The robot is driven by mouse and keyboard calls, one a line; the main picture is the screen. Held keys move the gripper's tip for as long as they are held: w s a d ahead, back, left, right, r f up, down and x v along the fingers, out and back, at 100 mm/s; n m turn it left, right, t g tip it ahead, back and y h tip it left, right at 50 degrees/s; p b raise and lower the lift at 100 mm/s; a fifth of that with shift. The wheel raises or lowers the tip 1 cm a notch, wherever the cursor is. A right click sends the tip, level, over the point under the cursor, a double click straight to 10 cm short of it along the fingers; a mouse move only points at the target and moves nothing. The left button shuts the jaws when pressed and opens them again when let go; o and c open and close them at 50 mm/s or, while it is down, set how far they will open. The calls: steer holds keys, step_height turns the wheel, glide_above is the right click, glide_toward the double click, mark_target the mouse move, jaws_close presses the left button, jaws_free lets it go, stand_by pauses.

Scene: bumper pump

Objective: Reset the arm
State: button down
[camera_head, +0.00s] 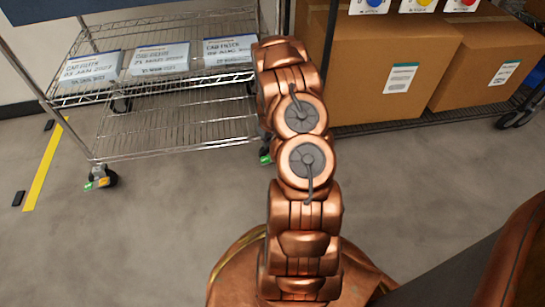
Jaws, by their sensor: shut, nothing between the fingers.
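My copper-coloured arm rises from my base at the bottom middle of the head view toward the top middle, its links stacked almost in one upright line. Its upper visible part stands in front of the gap between the wire rack (165,133) on the left and the cardboard boxes on the right. My gripper does not show; I cannot see where it is or what it is near.
The wire rack holds white labelled packages (160,60) on its upper shelf; its lower shelf is bare. Large cardboard boxes (375,62) stand on a low dark rack at the right. Yellow tape (46,165) marks the floor at the left. The grey floor (175,225) is mostly clear.

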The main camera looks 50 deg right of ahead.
stand_by(0.4)
steer(key=s+a+r+g+p, duration=0.15)
steer(key=a+r+p, duration=0.6)
steer(key=r, duration=0.85)
steer(key=s+a+r+p, duration=0.2)
steer(key=a+r+p, duration=0.55)
steer(key=r, duration=0.85)
steer(key=s+a+r+p, duration=0.1)
steer(key=a+r+p, duration=0.6)
steer(key=r, duration=0.9)
steer(key=s+a+r+p, duration=0.5)
steer(key=s+r, duration=0.3)
steer(key=r, duration=0.2)
steer(key=s+a+r+n+g+p, duration=0.1)
steer(key=s+a+r+p, duration=0.4)
steer(key=s+r+p, duration=0.2)
steer(key=s+a+r+g+p, duration=0.1)
steer(key=s+a+r+p, duration=0.4)
steer(key=s+r, duration=0.5)
step_height(320, 180, up, 4)
steer(key=shift+s+a+f+p, duration=0.1)
steer(key=shift+s+a+p, duration=0.25)
steer(key=shift+p, duration=0.65)
